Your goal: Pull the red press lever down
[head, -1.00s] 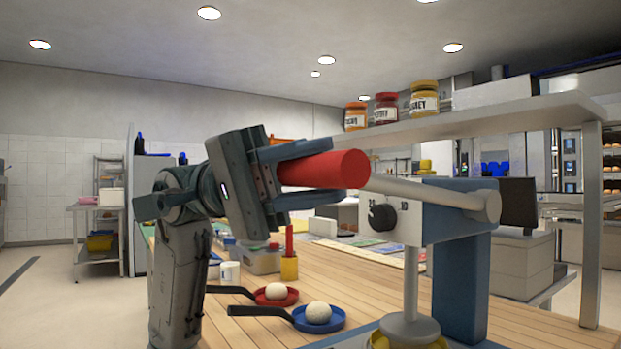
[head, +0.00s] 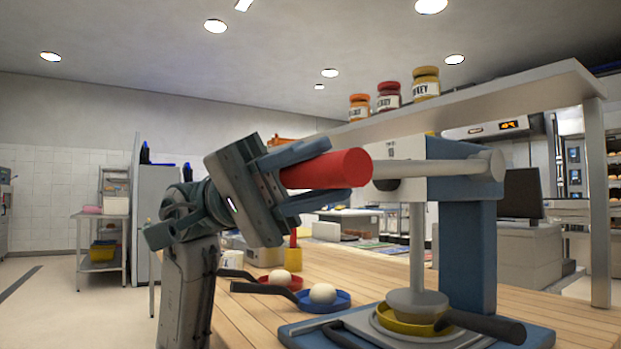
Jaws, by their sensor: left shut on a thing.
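The red press lever's thick red grip (head: 345,168) is in the middle of the head view. Its grey rod (head: 425,168) runs right to the pivot on the blue press (head: 467,255) and is close to level. My left gripper (head: 310,174) is shut on the red grip, with one finger above and one below. The press's round grey plate (head: 417,301) hangs on a vertical shaft and sits low, over or in a yellow pan (head: 410,326). Whether it touches anything in the pan is hidden. My right gripper is not in view.
A blue pan (head: 322,305) and a red pan (head: 280,286), each with a white ball, lie on the wooden table (head: 245,320) left of the press. A shelf (head: 480,103) with several jars stands behind. A yellow-based red stick (head: 293,250) is behind the gripper.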

